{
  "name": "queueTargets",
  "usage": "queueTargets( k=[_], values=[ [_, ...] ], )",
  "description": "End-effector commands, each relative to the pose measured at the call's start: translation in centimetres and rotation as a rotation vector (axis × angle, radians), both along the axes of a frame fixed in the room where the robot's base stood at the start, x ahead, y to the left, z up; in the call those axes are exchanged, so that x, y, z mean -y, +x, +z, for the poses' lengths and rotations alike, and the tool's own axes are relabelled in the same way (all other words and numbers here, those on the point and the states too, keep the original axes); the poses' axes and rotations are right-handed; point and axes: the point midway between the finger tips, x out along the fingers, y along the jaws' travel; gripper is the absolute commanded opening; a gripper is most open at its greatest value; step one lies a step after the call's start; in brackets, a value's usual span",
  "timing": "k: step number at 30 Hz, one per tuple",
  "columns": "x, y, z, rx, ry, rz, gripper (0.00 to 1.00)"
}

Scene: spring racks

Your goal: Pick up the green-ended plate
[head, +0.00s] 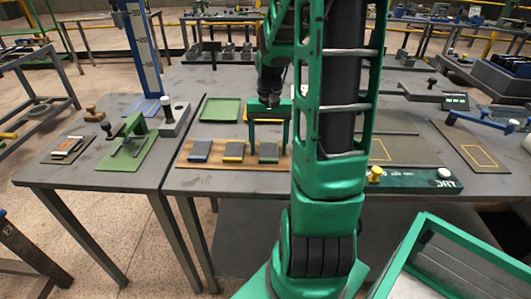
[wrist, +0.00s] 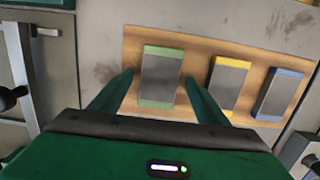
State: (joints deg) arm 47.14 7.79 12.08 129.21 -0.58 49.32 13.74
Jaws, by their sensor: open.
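The green-ended plate (head: 268,152) is a grey block with green strips at its ends. It lies at the right of a row of plates on a wooden board (head: 190,164). In the wrist view the green-ended plate (wrist: 161,77) lies between the two fingertips of my gripper (wrist: 158,82), with a gap on each side. My gripper (head: 269,147) is open and empty, pointing down at the plate in the head view. I cannot tell how high the fingertips are above the board.
A yellow-ended plate (head: 234,151) and a blue-ended plate (head: 201,151) lie to the left on the board. A green tray (head: 220,109) is behind it. A green clamp fixture (head: 130,140) stands on the left table. A dark green block with a yellow knob (head: 410,180) is at right.

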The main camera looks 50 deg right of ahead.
Motion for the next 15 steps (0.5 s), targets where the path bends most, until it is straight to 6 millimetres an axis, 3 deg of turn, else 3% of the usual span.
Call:
queueTargets(
  k=[2,3,11,15],
  values=[
    [0.0,0.02,0.02,0.0,0.0,0.0,0.69],
    [0.0,0.02,0.02,0.0,0.0,0.0,0.64],
    [-0.02,0.04,0.04,0.0,0.0,0.001,0.02],
    [0.0,0.08,0.08,0.001,-0.001,0.001,0.0]
  ],
)
